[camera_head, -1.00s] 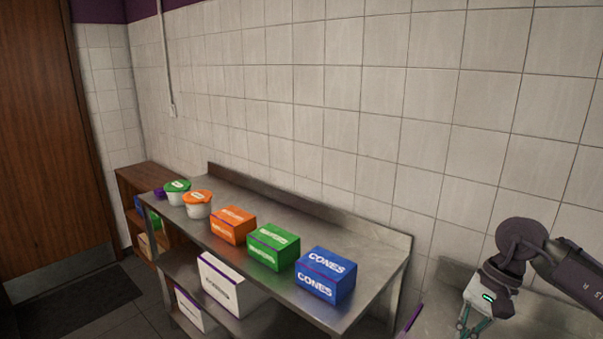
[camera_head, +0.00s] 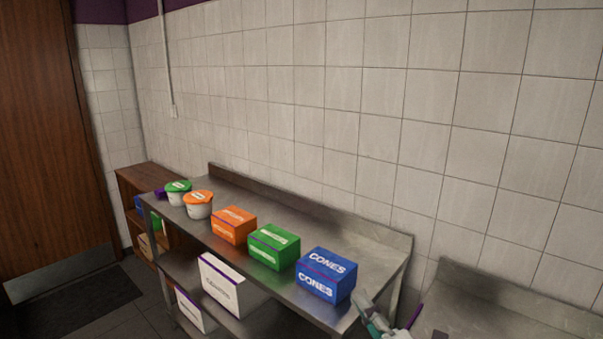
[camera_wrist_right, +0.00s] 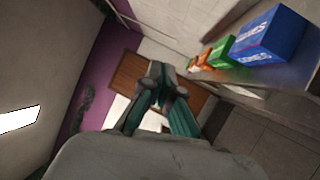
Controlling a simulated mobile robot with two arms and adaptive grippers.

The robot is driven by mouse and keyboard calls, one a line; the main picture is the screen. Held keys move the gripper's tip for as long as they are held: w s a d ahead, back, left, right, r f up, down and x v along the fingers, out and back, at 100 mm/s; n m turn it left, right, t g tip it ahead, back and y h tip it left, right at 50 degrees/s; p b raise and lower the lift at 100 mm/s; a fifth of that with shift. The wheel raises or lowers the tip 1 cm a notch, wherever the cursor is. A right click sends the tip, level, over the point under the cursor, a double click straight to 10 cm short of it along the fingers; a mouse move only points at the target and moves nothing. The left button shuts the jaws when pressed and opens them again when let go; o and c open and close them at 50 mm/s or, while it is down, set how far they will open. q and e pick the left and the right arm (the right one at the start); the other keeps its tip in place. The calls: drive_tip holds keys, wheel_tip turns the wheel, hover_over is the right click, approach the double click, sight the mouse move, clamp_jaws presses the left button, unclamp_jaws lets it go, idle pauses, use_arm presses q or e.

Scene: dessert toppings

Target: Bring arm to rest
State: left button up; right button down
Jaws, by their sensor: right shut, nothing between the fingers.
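My right gripper (camera_head: 371,319) shows at the bottom edge of the head view, in front of the right end of the steel shelf table (camera_head: 375,263), just below and right of the blue cones box (camera_head: 326,275). In the right wrist view my right gripper (camera_wrist_right: 160,86) has its fingertips together with nothing between them. The blue box (camera_wrist_right: 268,36) and the table are to its right there, apart from the fingers. Most of my right arm is out of the head view. My left gripper is not in view.
On the table stand a green box (camera_head: 274,247), an orange box (camera_head: 234,225) and two lidded tubs (camera_head: 198,206). White boxes (camera_head: 222,285) sit on the lower shelf. A second steel counter (camera_head: 470,295) is at right, a wooden door (camera_head: 45,150) at left.

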drive_tip(key=s+d+f+m+g+h, duration=0.3)
drive_tip(key=s+f+m, duration=0.1)
drive_tip(key=f+m, duration=0.2)
drive_tip(key=s+d+f+m+g+h, duration=0.3)
drive_tip(key=s+f+m, duration=0.2)
drive_tip(key=f, duration=0.3)
drive_tip(key=s+d+f+m+g+h, duration=0.2)
drive_tip(key=s+d+f+m+g, duration=0.1)
drive_tip(key=s+f+m, duration=0.2)
drive_tip(key=shift+d+f+m+g+h, duration=0.15)
drive_tip(key=shift+f+m+h, duration=0.05)
drive_tip(key=shift+f+m, duration=0.3)
drive_tip(key=shift+d+f+m+g+h, duration=0.1)
drive_tip(key=shift+f+m+g+h, duration=0.1)
drive_tip(key=shift+f+m, duration=0.25)
drive_tip(key=s+f+m+g, duration=0.4)
drive_tip(key=s+f+g, duration=0.2)
drive_tip(key=s, duration=0.7)
wheel_tip(320, 180, down, 31)
drive_tip(key=s+g+b, duration=0.1)
drive_tip(key=b, duration=0.5)
drive_tip(key=s+d+f+g+b, duration=0.1)
drive_tip(key=s+d+f+b, duration=0.2)
drive_tip(key=s+f, duration=1.4)
wheel_tip(320, 180, down, 4)
drive_tip(key=shift+r+b, duration=0.15)
drive_tip(key=shift+b, duration=0.4)
